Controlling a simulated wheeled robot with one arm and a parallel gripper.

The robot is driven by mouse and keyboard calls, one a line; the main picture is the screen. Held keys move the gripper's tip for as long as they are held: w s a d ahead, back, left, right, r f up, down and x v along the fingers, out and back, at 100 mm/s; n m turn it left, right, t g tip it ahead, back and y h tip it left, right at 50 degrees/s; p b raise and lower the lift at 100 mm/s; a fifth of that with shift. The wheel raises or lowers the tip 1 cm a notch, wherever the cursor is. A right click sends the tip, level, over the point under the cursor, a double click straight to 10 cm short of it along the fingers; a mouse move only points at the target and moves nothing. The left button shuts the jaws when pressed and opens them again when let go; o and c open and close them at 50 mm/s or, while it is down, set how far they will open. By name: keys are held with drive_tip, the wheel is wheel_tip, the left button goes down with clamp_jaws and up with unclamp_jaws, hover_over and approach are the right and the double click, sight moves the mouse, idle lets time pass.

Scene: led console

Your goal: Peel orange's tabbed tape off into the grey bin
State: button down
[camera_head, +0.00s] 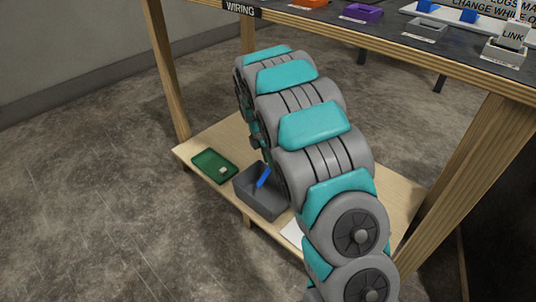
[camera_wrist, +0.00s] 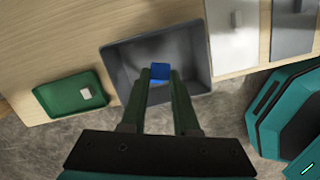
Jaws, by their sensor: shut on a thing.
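My gripper (camera_wrist: 161,78) is shut on a blue strip of tape (camera_wrist: 160,71), which shows between its fingertips. The strip also shows in the head view (camera_head: 263,177), tilted above the grey bin's opening. The grey bin (camera_head: 259,203) stands on the low wooden shelf, and in the wrist view its walls (camera_wrist: 203,45) surround the fingertips. I cannot tell whether the strip is above the rim or inside. The orange unit (camera_head: 308,3) is on the upper tabletop, cut by the picture's top edge. My arm hides the gripper in the head view.
A green tray (camera_head: 205,157) with a small pale block lies left of the bin on the shelf (camera_head: 404,190). A white panel (camera_wrist: 230,55) lies right of the bin. Table legs (camera_head: 168,75) frame the space; a purple unit (camera_head: 361,13) sits on the tabletop.

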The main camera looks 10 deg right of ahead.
drive_tip(key=shift+f, duration=0.2)
drive_tip(key=c, duration=0.6)
unclamp_jaws()
drive_tip(key=shift+r, duration=0.1)
drive_tip(key=r, duration=0.2)
drive_tip(key=a+r, duration=0.1)
drive_tip(key=r, duration=0.2)
drive_tip(key=r+p, duration=0.1)
drive_tip(key=r, duration=0.1)
drive_tip(key=shift+s+a+r, duration=0.15)
drive_tip(key=shift+r, duration=0.1)
